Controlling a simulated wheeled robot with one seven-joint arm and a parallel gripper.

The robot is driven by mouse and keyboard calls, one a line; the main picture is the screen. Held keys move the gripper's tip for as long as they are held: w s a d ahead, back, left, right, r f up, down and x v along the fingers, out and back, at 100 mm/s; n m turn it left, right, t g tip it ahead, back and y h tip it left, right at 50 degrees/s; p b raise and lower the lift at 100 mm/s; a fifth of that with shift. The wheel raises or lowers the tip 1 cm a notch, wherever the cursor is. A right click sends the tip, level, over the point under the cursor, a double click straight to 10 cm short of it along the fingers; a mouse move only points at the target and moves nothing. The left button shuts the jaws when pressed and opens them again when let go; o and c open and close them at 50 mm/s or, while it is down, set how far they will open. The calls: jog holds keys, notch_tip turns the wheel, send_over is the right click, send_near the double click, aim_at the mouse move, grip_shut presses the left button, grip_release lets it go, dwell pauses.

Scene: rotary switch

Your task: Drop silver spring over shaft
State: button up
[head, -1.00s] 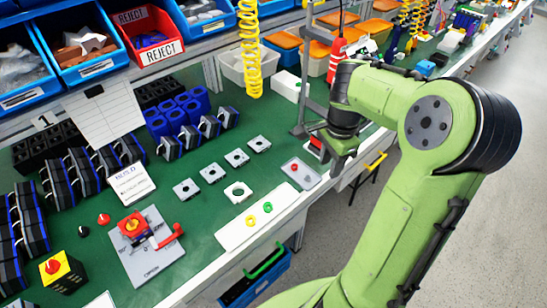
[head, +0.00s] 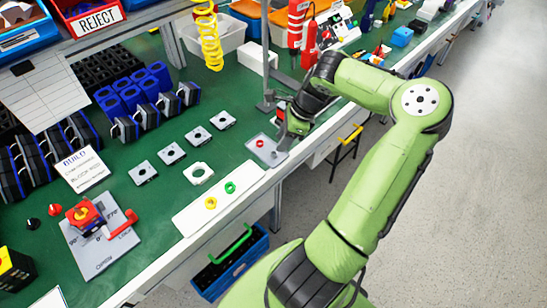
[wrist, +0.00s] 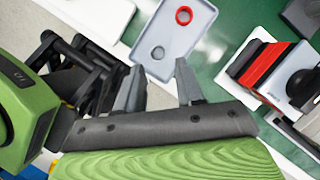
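A small round silver piece (wrist: 157,52), which looks like the spring, lies in the light grey tray (wrist: 180,14) in the wrist view. The tray shows in the head view at the bench's front edge (head: 255,153). A red ring (wrist: 183,15) lies in the same tray. My gripper (wrist: 159,66) is open and empty, its fingertips at the tray's near edge on either side of the silver piece. In the head view my gripper (head: 285,137) is at the tray's right side. The red switch assembly (head: 80,213) sits on a grey fixture plate (head: 98,252) at the lower left; its shaft is too small to make out.
A white strip with green and yellow rings (head: 198,216) lies left of the tray. Several square grey plates (head: 172,153) are behind it. A thin upright post (head: 267,60) stands behind my gripper. A red handle (head: 124,223) sticks out beside the switch assembly.

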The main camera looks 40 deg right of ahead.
aim_at(277, 154)
jog(key=b+x, duration=0.2)
jog(key=x, duration=0.3)
jog(key=shift+s+f, duration=0.1)
jog(key=shift+s, duration=0.05)
grip_shut()
jog(key=shift+r, duration=0.2)
